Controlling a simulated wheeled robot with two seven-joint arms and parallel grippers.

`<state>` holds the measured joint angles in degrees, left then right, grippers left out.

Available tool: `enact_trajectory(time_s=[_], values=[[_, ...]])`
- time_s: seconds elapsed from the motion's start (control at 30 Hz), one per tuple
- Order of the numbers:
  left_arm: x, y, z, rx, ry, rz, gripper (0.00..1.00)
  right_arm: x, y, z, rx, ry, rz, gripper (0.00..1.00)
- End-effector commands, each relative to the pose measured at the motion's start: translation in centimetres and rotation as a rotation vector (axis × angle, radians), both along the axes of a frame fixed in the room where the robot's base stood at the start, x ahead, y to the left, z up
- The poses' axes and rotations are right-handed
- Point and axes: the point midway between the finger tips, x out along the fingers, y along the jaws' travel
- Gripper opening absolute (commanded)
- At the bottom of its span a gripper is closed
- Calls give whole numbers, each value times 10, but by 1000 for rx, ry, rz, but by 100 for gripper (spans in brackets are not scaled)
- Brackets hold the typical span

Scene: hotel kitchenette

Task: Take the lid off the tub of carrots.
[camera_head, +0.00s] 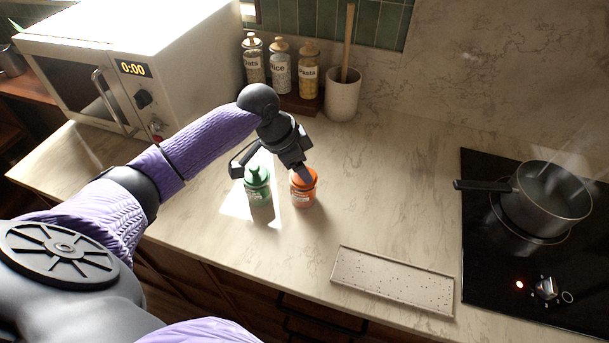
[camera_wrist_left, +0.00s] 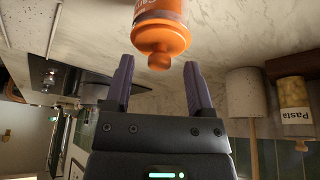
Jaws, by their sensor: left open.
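The orange tub (camera_head: 303,196) stands upright on the counter, with an orange lid (camera_wrist_left: 160,38) and a round knob (camera_wrist_left: 159,62) on top. In the head view my left gripper (camera_head: 271,174) is open, with one finger in front of part of the orange lid. In the left wrist view the knob lies between the fingertips of the open left gripper (camera_wrist_left: 158,67), with a gap on each side. My right gripper is not in view.
A green tub (camera_head: 257,192) stands close left of the orange one. Behind are jars on a wooden stand (camera_head: 299,104) and a utensil crock (camera_head: 342,98). A speckled tray (camera_head: 392,280) lies in front right. A steaming pot (camera_head: 548,205) sits on the hob at right.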

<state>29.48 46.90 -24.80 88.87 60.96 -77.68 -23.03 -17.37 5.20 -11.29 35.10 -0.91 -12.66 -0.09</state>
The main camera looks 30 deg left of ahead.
Motion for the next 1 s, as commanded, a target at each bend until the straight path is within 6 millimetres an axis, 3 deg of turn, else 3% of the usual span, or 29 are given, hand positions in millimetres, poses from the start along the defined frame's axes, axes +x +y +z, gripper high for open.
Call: enact_trajectory(time_s=[0.27, 0.6, 0.9, 1.0], values=[[2, -2, -7, 1, -1, -1, 69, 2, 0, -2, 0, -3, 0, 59], [2, -2, -7, 1, -1, -1, 0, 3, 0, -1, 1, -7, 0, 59], [2, -2, -6, 1, -1, -1, 0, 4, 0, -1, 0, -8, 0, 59], [2, -2, 5, 1, -2, 0, 0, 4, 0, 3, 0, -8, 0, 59]])
